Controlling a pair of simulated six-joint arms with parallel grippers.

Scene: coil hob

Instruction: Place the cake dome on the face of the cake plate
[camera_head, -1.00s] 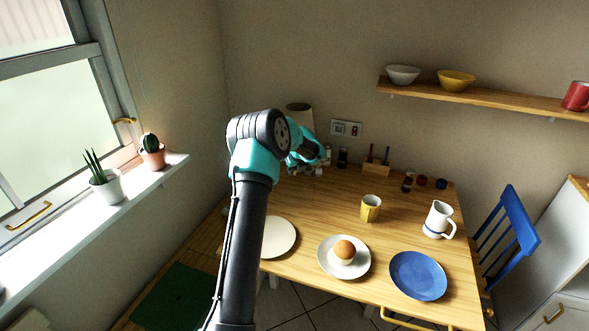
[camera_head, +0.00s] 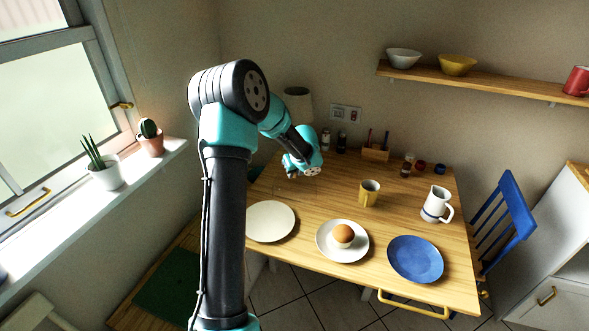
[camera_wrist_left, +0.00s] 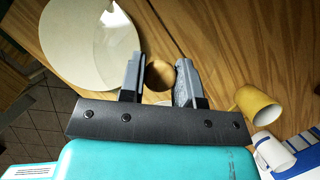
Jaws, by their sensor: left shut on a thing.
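My left gripper (camera_head: 292,176) hangs over the back left of the table, beyond the cream plate. In the left wrist view, its fingers (camera_wrist_left: 158,78) are shut on the round knob (camera_wrist_left: 158,73) of what looks like a clear cake dome. The dome's clear wall is very faint, so its rim and its height above the table are hard to tell. The flat cream plate, apparently the cake plate (camera_head: 270,221), lies bare at the table's front left. It also shows in the left wrist view (camera_wrist_left: 88,42), to the upper left of the fingers. My right gripper is out of view.
A white plate with an egg (camera_head: 343,233) and a blue plate (camera_head: 416,259) lie along the front. A yellow cup (camera_head: 369,194) and a white jug (camera_head: 436,204) stand to the right. Jars and a wooden holder (camera_head: 375,153) stand at the back.

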